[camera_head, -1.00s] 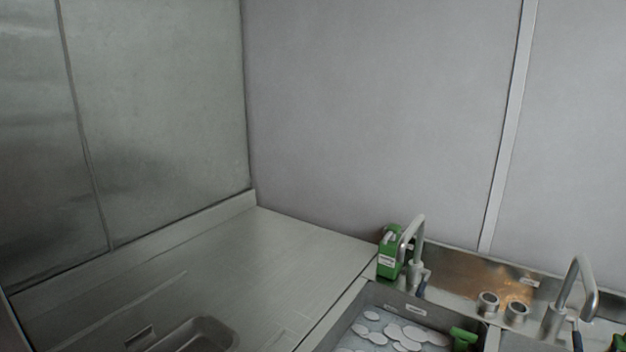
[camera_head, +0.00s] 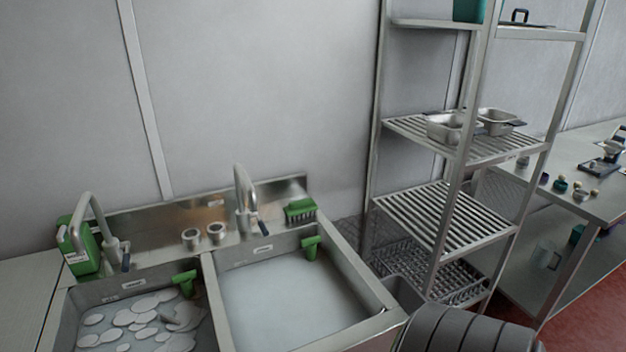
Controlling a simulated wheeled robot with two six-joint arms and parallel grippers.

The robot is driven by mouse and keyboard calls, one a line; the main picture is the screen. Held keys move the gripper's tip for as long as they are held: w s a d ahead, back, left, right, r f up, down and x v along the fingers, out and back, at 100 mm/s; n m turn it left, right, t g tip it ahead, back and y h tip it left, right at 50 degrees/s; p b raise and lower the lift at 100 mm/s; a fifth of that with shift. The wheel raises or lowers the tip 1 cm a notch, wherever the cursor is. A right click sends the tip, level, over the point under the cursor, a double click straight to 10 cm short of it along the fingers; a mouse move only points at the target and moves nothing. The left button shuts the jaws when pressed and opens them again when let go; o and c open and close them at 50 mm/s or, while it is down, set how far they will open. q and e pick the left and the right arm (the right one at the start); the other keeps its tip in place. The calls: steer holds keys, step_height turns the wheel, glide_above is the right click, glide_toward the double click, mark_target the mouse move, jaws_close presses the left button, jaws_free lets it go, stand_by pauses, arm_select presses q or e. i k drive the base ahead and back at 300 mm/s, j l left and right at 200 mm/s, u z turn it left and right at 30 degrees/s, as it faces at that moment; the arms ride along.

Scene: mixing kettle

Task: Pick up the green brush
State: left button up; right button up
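A green brush (camera_head: 300,209) with dark bristles lies on the back ledge of the double sink, right of the right-hand faucet (camera_head: 244,197). It sits behind the right basin (camera_head: 285,290). Neither of my grippers shows in the head view. A dark ribbed part at the bottom right seems to be mine.
A green jug (camera_head: 83,252) stands by the left faucet. The left basin (camera_head: 72,318) holds several white discs, and green handles (camera_head: 184,281) sit at the basins' back walls. A metal shelf rack (camera_head: 440,215) with pans (camera_head: 446,127) stands right of the sink.

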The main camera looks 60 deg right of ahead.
mark_target(299, 209)
steer(key=z, duration=1.7)
